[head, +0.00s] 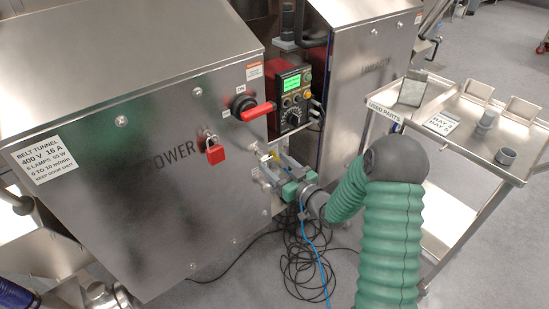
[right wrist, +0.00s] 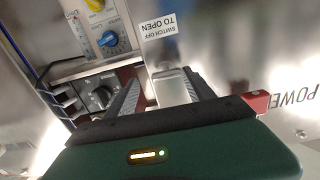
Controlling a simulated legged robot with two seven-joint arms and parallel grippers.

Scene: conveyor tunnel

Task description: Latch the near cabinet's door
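The near cabinet (head: 150,150) is brushed steel, its front door marked POWER. A red rotary switch handle (head: 258,111) sits at the door's upper right, and a red padlock (head: 214,152) hangs below it. The door looks flush or nearly so; I cannot tell if it is fully shut. My right gripper (head: 274,170) is at the door's right edge, below the switch. In the right wrist view its fingers (right wrist: 161,80) stand apart on either side of a silver latch-like block (right wrist: 171,88). A gap shows on one side of the block. My left gripper is not in view.
A control box (head: 290,90) with a green screen is between the near cabinet and the far cabinet (head: 365,70). Black and blue cables (head: 305,265) lie coiled on the floor below. A steel used-parts cart (head: 465,150) stands at the right. A SWITCH OFF TO OPEN label (right wrist: 160,27) is above the block.

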